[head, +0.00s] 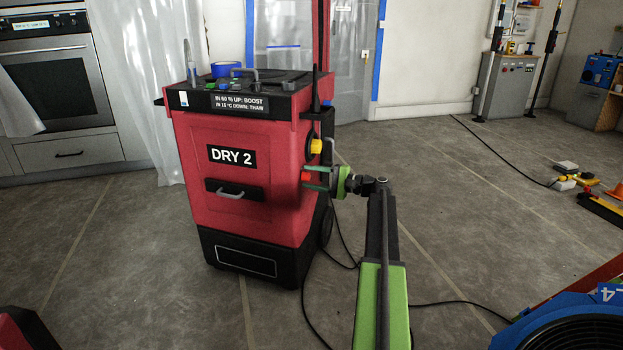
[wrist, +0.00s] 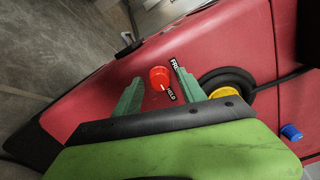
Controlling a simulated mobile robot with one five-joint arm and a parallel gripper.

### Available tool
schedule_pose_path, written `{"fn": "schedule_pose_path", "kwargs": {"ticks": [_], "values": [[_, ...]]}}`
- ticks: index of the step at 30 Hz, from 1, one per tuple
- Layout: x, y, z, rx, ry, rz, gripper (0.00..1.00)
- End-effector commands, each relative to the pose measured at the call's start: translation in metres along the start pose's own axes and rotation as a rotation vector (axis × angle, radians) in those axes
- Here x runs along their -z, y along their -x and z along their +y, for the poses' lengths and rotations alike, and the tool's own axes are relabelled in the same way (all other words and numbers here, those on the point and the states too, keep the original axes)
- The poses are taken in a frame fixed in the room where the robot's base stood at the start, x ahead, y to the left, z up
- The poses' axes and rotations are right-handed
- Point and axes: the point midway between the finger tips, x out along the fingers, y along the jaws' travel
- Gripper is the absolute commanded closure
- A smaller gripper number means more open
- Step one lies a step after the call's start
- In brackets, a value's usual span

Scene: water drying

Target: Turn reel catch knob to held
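The red reel catch knob (wrist: 159,77) sits on the side of the red DRY 2 machine (head: 240,205). In the wrist view it carries a short white mark on its lower edge, close to the HELD label (wrist: 169,93). A second label, partly hidden and starting FR (wrist: 174,65), is at its upper right. My gripper (wrist: 155,80) is open, its green fingers on either side of the knob with gaps visible. In the head view my gripper (head: 316,178) reaches the machine's right side, and the knob (head: 306,177) shows red between the fingers.
A black reel with a yellow hub (wrist: 225,104) is right beside the right finger. A blue knob (wrist: 291,132) is farther right. A black cable (head: 322,300) runs over the floor. A blue-framed fan (head: 570,325) stands at lower right. The floor at right centre is mostly free.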

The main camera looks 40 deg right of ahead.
Motion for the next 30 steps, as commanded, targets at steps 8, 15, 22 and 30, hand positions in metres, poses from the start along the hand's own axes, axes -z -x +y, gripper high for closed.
{"fn": "schedule_pose_path", "kwargs": {"ticks": [8, 15, 22, 30], "values": [[0.000, 0.007, 0.000, 0.001, 0.000, 0.000, 0.52], [0.000, 0.064, 0.000, 0.001, 0.000, 0.003, 0.52], [0.001, 0.128, 0.000, 0.001, 0.000, 0.003, 0.52], [0.000, 0.170, 0.000, 0.000, 0.000, 0.001, 0.52]]}}
